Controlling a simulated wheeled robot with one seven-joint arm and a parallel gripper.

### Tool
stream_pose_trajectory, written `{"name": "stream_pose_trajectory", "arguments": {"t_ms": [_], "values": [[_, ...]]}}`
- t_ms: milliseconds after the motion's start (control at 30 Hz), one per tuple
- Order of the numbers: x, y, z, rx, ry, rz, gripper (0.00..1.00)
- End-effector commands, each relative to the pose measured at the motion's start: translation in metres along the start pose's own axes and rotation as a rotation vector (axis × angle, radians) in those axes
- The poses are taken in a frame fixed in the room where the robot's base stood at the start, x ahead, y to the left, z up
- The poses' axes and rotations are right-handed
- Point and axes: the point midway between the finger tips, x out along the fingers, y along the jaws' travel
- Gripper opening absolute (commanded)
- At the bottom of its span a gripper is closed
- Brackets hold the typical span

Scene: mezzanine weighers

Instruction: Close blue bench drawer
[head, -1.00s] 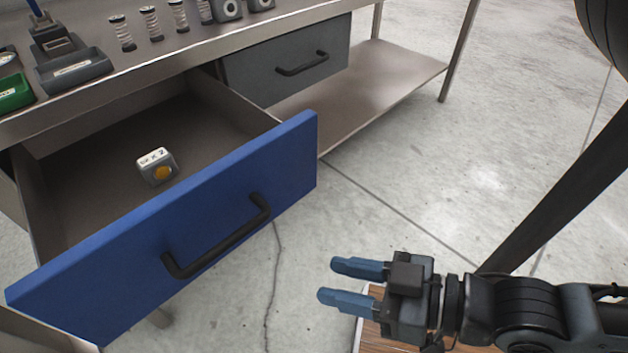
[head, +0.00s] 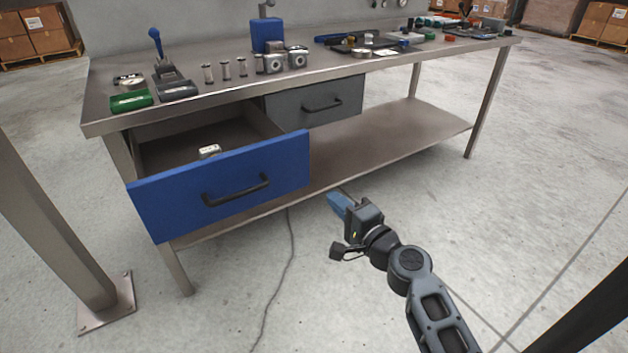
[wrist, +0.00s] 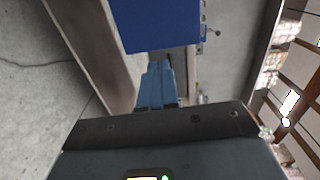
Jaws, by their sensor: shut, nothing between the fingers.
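The blue drawer (head: 225,187) is pulled out from the left part of the metal workbench, with its black handle (head: 236,190) on the front. A small pale block (head: 209,151) lies inside the drawer. My gripper (head: 335,203) is shut and empty, to the right of the blue front and apart from it in the head view. In the wrist view the closed blue fingers (wrist: 157,85) point toward the lower edge of a blue panel (wrist: 155,25), likely the drawer front. I cannot tell the exact gap there.
A grey drawer (head: 315,102) beside it is closed. Bottles, gauges and tools stand on the bench top (head: 215,85). A lower shelf (head: 380,140) runs under the bench. A metal post (head: 50,225) stands at the left. The floor in front is open.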

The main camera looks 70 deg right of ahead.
Motion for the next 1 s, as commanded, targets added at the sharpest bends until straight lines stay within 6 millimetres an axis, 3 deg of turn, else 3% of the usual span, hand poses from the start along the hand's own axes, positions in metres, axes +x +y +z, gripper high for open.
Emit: {"name": "stream_pose_trajectory", "arguments": {"t_ms": [267, 700, 1000], "values": [[0.028, -0.005, -0.004, 0.015, 0.004, -0.01, 0.0], [0.111, -0.005, -0.004, 0.014, 0.004, -0.009, 0.0], [0.14, -0.004, -0.004, 0.013, 0.004, -0.008, 0.0]]}}
